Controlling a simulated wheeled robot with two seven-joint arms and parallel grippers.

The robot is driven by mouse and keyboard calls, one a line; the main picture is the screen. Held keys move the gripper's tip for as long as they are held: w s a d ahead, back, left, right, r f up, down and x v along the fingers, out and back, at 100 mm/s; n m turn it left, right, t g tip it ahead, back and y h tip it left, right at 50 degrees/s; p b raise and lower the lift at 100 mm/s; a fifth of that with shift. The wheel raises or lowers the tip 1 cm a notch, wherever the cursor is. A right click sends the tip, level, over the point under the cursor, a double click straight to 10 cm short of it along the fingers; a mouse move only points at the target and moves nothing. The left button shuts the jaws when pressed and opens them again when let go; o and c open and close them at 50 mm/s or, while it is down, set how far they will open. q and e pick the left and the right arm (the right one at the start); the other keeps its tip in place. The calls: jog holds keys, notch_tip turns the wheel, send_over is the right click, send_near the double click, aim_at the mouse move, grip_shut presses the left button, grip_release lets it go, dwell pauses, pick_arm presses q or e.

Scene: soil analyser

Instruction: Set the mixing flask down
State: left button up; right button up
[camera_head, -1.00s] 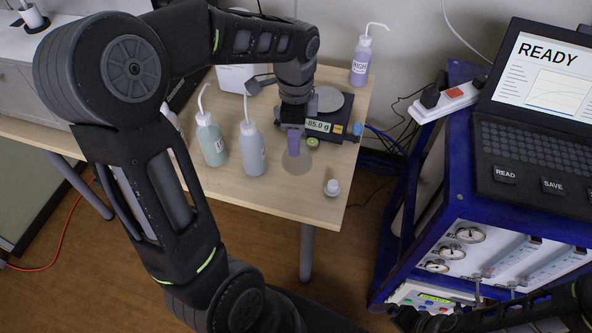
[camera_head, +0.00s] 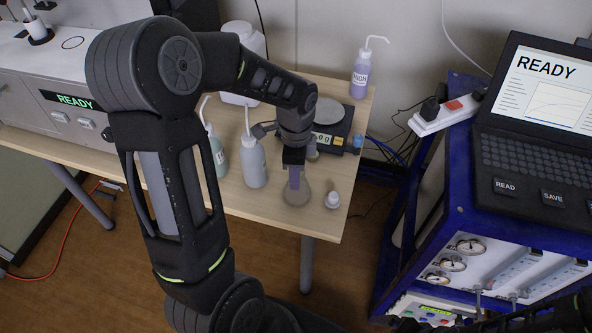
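The mixing flask (camera_head: 297,196) is a clear conical flask near the front right of the wooden table. My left gripper (camera_head: 295,178) comes down over it from above, with its fingers around the flask's neck. The fingers hide the neck and its top. The flask looks upright. Its base is at or just above the table top; I cannot tell if it touches. My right gripper is not in view; only dark parts of my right arm show at the lower right.
A small white bottle (camera_head: 332,200) stands just right of the flask. A grey wash bottle (camera_head: 253,165) stands to its left, with a greenish one (camera_head: 217,155) beyond. The scale (camera_head: 338,118) is behind. The table's front edge (camera_head: 270,226) is close to the flask.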

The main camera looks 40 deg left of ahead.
pick_arm(q)
jog(key=shift+f, duration=0.2)
jog(key=o, duration=1.3)
jog(key=shift+o, duration=0.2)
jog(key=shift+r, duration=0.15)
notch_tip(320, 180, up, 12)
jog(key=shift+b, duration=0.35)
